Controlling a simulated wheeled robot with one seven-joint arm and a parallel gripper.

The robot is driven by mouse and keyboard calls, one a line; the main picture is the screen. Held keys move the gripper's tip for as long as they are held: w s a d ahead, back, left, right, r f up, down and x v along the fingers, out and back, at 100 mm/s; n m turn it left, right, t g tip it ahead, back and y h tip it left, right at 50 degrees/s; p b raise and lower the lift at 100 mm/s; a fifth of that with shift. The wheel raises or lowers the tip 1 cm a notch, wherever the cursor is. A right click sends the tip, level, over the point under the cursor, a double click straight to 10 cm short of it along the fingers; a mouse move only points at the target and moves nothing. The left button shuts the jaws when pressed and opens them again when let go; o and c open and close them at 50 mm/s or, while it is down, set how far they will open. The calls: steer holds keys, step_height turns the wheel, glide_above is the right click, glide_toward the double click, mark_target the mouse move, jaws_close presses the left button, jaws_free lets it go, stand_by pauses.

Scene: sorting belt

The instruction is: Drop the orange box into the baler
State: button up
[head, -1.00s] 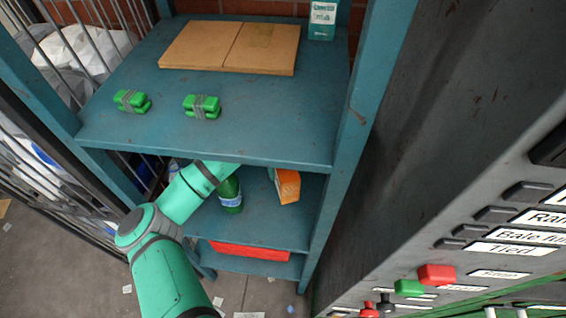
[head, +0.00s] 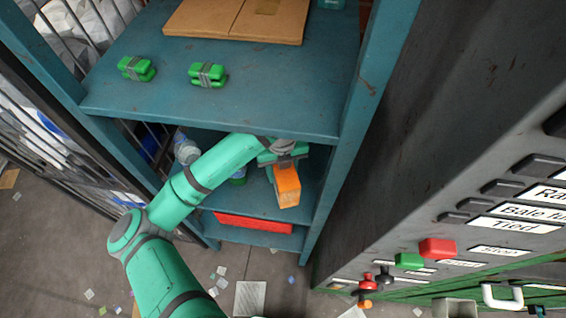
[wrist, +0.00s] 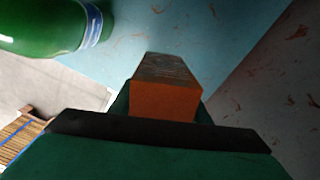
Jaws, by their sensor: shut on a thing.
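The orange box (head: 287,184) is on the middle shelf of the teal rack, at its right part. My gripper (head: 283,160) reaches in under the top shelf and is shut on the box. In the wrist view the orange box (wrist: 163,98) stands out beyond the dark edge of my gripper, its orange end facing the camera. The fingertips are mostly hidden there. I cannot tell whether the box still touches the shelf. The baler (head: 440,110) is the large dark grey machine on the right, with labelled buttons; its opening is not in view.
A green bottle (wrist: 45,25) is close to my gripper on the left; in the head view my arm mostly hides it. The top shelf (head: 270,105) holds two green strapped bundles and cardboard. A red item (head: 252,222) lies on the lowest shelf. A rack post (head: 345,140) stands right of the box.

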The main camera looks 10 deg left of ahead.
steer(key=shift+s, duration=4.75)
steer(key=shift+w, duration=0.1)
